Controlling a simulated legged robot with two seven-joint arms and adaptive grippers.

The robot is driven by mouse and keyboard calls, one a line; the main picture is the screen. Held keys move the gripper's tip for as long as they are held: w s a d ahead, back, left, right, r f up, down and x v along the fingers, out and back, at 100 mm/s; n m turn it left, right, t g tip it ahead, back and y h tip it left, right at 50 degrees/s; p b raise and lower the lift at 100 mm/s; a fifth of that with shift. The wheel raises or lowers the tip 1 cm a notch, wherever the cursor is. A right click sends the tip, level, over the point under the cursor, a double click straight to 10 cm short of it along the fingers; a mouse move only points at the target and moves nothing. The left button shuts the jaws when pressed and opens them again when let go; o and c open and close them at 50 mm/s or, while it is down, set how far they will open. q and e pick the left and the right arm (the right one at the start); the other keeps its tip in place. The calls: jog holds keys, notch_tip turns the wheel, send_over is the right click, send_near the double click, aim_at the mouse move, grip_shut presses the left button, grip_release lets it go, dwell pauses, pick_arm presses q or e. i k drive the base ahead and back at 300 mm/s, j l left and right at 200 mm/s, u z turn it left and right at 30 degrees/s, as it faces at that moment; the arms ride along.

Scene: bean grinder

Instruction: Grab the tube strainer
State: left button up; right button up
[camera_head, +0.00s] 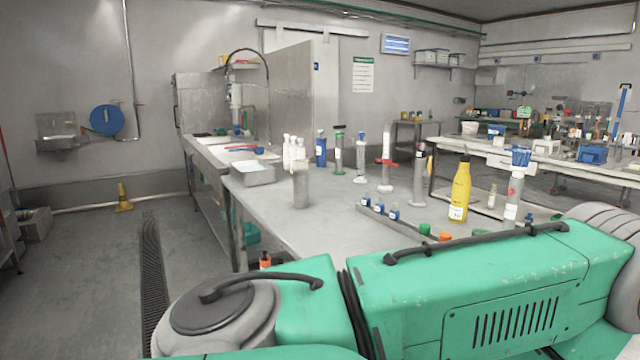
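Several upright tube-like items stand on the grey metal table (265,202). They include a grey cylinder (300,187) at the near left, a blue bottle (321,149), a green-topped tube (339,150), a blue-topped clear tube (360,158), a clear tube with a red collar (386,163) and a dark-topped grey cylinder (419,177). A clear tube with a blue top (513,190) stands at the right. I cannot tell which of these is the tube strainer. Neither of my grippers is in view.
A yellow bottle (460,190) and a rack of small blue-capped bottles (380,210) are on the table. A metal container (253,173) sits at its left edge. A yellow cone (124,198) stands on the floor at left. Floor left of the table is mostly clear.

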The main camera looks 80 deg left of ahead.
aim_at(300, 169)
jog(key=u, duration=2.7)
jog(key=z, duration=0.3)
jog(key=i+j+z, duration=0.15)
jog(key=z, duration=0.3)
jog(key=i+j+z, duration=0.1)
jog(key=j+z, duration=0.3)
jog(key=i+j+z, duration=0.1)
jog(key=j+z, duration=0.2)
jog(key=z, duration=0.15)
jog(key=j+z, duration=0.4)
jog(key=l, duration=0.1)
